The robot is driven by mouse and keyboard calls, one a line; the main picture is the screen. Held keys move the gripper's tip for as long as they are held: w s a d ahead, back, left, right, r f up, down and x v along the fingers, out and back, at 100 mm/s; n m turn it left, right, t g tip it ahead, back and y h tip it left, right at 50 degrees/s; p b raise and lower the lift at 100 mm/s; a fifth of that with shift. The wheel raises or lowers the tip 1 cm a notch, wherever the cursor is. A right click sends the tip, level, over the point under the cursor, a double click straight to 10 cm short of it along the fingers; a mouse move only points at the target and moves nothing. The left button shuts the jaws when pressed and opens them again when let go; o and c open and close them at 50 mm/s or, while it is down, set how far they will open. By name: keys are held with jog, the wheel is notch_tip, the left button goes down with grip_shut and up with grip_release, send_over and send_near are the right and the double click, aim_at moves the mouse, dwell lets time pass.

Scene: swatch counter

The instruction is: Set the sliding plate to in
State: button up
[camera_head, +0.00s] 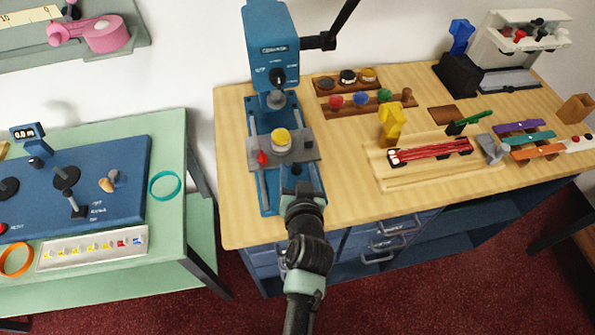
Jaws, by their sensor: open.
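The sliding plate (301,149) is a grey plate across the rails of the blue press-like device (271,50) on the wooden counter. It carries a round yellow-topped piece (281,141) and a small red knob or lever (262,158). The plate sits toward the front of the rails, forward of the device's upright head. My gripper (302,188) is at the front end of the rails, just in front of the plate's near side. It is open, but its fingers are small and dark here. I cannot tell whether they touch the plate.
To the right on the counter (345,207) are a yellow figure-like piece (391,123), a red strip in a wooden tray (375,175) and racks of coloured knobs (365,103). A green bench (170,215) with a blue panel stands left, across a gap. A dark rod rises beside the device's head.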

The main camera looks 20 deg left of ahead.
grip_shut()
dwell(1.3)
